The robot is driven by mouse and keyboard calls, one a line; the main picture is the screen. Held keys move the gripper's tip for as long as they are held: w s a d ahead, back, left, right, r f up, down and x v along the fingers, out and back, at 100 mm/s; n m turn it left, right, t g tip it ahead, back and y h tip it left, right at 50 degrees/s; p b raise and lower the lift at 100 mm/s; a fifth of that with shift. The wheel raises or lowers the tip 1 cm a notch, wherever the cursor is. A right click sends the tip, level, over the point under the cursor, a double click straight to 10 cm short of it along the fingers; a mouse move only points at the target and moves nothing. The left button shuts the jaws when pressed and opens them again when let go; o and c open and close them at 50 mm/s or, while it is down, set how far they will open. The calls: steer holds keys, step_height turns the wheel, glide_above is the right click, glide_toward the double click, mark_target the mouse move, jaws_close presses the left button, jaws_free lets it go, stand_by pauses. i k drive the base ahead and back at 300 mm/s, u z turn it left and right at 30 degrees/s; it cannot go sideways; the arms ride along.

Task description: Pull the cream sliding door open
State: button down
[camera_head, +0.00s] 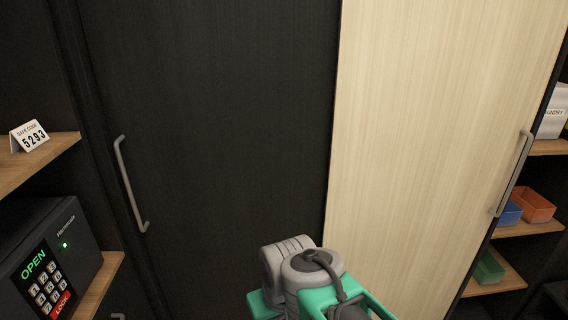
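The cream sliding door (425,130) is a tall pale wood-grain panel on the right in the head view. Its grey bar handle (512,174) is upright near the panel's right edge. Shelves show past that edge. My arm shows at the bottom centre in grey and green, in front of the dark panel and the cream door's lower left. My gripper is not visible in this frame, so I cannot see whether it holds anything. Nothing of mine is seen touching the handle.
A black sliding door (215,120) with a grey handle (130,185) stands left. Left shelves hold a safe-code card (29,136) and a safe (48,258). Right shelves hold an orange bin (536,205), a blue bin (509,213), a green bin (489,269) and a white laundry container (553,112).

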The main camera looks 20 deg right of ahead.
mark_target(437, 103)
steer(key=z, duration=0.3)
steer(key=k, duration=0.1)
steer(key=z, duration=2.85)
steer(key=i, duration=0.75)
steer(key=u, duration=2.45)
